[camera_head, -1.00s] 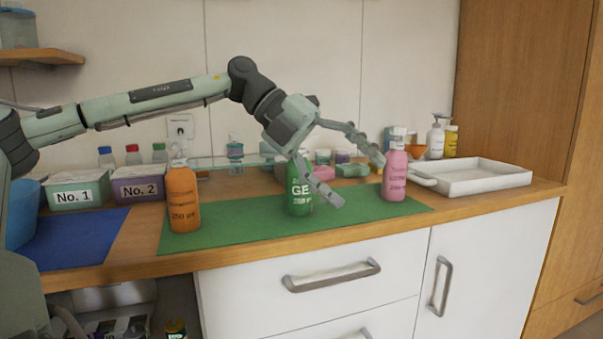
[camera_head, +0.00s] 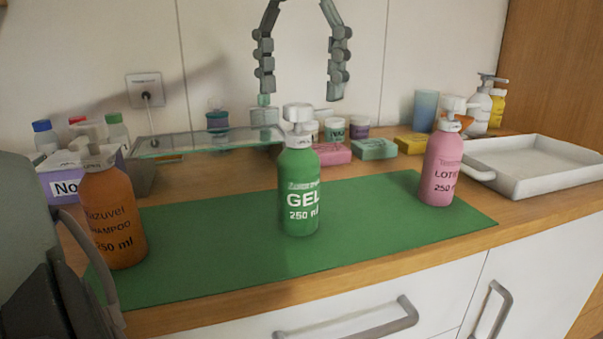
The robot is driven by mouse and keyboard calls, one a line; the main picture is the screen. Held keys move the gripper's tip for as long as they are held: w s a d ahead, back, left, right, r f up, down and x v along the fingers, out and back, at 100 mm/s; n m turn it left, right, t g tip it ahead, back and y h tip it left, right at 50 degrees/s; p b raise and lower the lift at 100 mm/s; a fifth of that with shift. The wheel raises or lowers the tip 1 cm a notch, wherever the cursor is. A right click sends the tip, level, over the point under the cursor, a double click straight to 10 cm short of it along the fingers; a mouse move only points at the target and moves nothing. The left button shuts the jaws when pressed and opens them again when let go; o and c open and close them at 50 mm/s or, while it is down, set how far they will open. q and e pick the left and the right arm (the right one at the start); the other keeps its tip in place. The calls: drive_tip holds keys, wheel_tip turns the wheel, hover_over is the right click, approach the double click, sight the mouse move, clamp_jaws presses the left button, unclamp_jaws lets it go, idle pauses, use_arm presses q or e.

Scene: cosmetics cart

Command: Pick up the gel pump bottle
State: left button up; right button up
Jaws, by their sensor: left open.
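The gel pump bottle (camera_head: 299,190) is green with white lettering and a white pump head. It stands upright in the middle of the green mat (camera_head: 390,225). My left gripper (camera_head: 300,95) is at the top of the head view, open and empty. Its two fingers point down and are spread wide, above the pump head in the picture and apart from the bottle. The gripper's base is cut off by the top edge. My right gripper is not in view.
An orange shampoo bottle (camera_head: 113,225) stands on the mat's left and a pink lotion bottle (camera_head: 442,170) on its right. A glass shelf (camera_head: 205,143) and small boxes and jars lie behind. A white tray (camera_head: 535,165) is at the right. The mat between the bottles is clear.

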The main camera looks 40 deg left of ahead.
sight(298, 132)
use_arm(q)
drive_tip(key=shift+w+a, duration=0.15)
drive_tip(key=f, duration=0.7)
drive_tip(key=shift+a+f, duration=0.2)
drive_tip(key=shift+f, duration=0.1)
drive_tip(key=shift+w, duration=0.1)
drive_tip(key=shift+c, duration=0.4)
clamp_jaws()
